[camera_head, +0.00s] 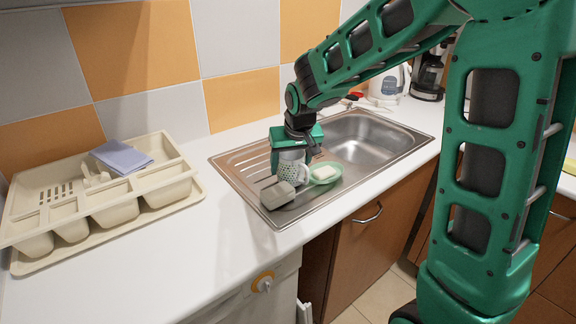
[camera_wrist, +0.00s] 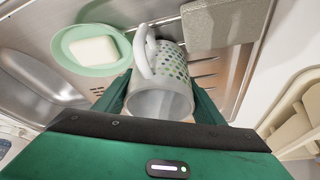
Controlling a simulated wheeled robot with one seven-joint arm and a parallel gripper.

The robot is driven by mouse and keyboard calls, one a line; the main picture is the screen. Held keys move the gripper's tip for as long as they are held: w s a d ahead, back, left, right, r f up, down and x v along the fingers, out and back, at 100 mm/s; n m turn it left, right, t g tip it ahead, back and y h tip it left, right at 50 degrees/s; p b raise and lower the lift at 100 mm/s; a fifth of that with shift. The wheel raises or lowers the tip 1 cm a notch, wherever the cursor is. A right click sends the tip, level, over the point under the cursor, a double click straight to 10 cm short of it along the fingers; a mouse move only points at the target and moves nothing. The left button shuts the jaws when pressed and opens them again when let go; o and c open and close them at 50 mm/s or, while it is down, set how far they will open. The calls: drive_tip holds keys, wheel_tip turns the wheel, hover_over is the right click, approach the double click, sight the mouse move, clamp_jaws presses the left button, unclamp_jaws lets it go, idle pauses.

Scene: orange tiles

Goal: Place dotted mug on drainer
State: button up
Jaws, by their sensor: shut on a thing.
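The dotted mug (camera_head: 291,168) is white with dark and green dots. It is over the ribbed draining side of the steel sink in the head view. In the wrist view the mug (camera_wrist: 170,75) lies between the two green fingers of my gripper (camera_wrist: 160,98), its handle toward the upper left. My gripper (camera_head: 293,150) is shut on the mug; I cannot tell whether the mug still touches the steel. The cream drainer (camera_head: 75,243) stands on the white counter at the left, apart from my gripper.
A grey sponge block (camera_head: 276,197) sits close beside the mug on the steel. A green soap dish (camera_head: 328,179) with white soap is on its other side. A folded blue cloth (camera_head: 121,158) lies on the drainer. White counter between sink and drainer is clear.

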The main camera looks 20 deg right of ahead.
drive_tip(key=o, duration=1.3)
drive_tip(key=shift+f, duration=0.1)
drive_tip(key=v, duration=1.2)
drive_tip(key=s+d+f+m+g, duration=0.1)
drive_tip(key=s+d+f+m, duration=0.1)
drive_tip(key=s+d, duration=0.55)
drive_tip(key=s+d+f+m+g, duration=0.1)
drive_tip(key=s+d+f+g, duration=0.1)
drive_tip(key=s+d, duration=0.55)
drive_tip(key=s+f+m+g, duration=0.1)
drive_tip(key=s+f, duration=0.3)
drive_tip(key=s, duration=1.2)
drive_tip(key=shift+s+d+f+m+g, duration=0.25)
drive_tip(key=shift+d+m+g, duration=0.2)
drive_tip(key=shift+m, duration=0.25)
